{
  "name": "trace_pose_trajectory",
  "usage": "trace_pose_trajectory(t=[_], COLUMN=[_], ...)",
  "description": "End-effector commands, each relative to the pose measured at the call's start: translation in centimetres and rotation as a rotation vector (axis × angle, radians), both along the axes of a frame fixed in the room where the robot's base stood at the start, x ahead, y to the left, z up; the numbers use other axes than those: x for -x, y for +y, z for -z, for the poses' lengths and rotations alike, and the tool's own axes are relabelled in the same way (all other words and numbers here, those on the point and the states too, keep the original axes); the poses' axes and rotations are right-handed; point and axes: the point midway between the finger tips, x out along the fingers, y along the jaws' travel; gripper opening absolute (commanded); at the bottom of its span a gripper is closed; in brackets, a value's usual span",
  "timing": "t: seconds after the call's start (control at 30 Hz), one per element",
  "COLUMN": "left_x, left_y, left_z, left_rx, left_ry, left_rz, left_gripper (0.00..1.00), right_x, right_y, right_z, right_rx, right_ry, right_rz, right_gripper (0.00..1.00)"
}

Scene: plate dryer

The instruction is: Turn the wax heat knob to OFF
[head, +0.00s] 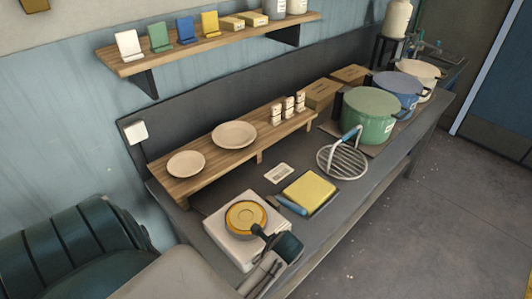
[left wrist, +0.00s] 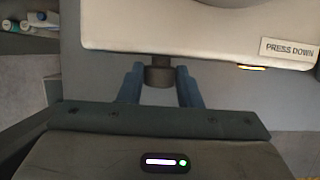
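The wax heater is a white box with a round yellow pot (head: 246,217) on top, at the front end of the dark counter in the head view. Its white front also shows in the left wrist view (left wrist: 220,38). A small dark knob (left wrist: 159,72) sticks out below that front. In the head view my left gripper (head: 284,248) is at the heater's front right corner and hides the knob. Knob markings are not visible. My right gripper is not in view.
A "PRESS DOWN" label (left wrist: 289,53) and a lit orange indicator (left wrist: 252,67) are right of the knob. Open floor lies to the right.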

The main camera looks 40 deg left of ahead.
Motion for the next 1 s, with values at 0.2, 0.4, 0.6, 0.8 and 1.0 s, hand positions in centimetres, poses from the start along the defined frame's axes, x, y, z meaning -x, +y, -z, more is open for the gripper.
trace_pose_trajectory(t=[0.2,0.4,0.6,0.8,1.0], left_x=[-0.02,0.12,0.37,0.69,0.9], left_y=[-0.02,-0.01,0.0,0.02,0.05], left_z=[-0.04,-0.04,-0.03,0.06,0.15], left_rx=[0.0,0.003,0.012,0.024,0.035], left_ry=[-0.002,-0.036,-0.141,-0.29,-0.433], left_rz=[0.001,0.0,0.001,0.001,0.001], left_gripper=[0.08,0.08,0.08,0.08,0.08], right_x=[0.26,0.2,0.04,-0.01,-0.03], right_y=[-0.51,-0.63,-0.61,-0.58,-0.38], right_z=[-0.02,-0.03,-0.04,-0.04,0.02], right_rx=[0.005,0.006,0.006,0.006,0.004], right_ry=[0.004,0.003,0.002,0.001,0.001], right_rz=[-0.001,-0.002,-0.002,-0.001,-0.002], right_gripper=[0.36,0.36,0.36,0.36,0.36])
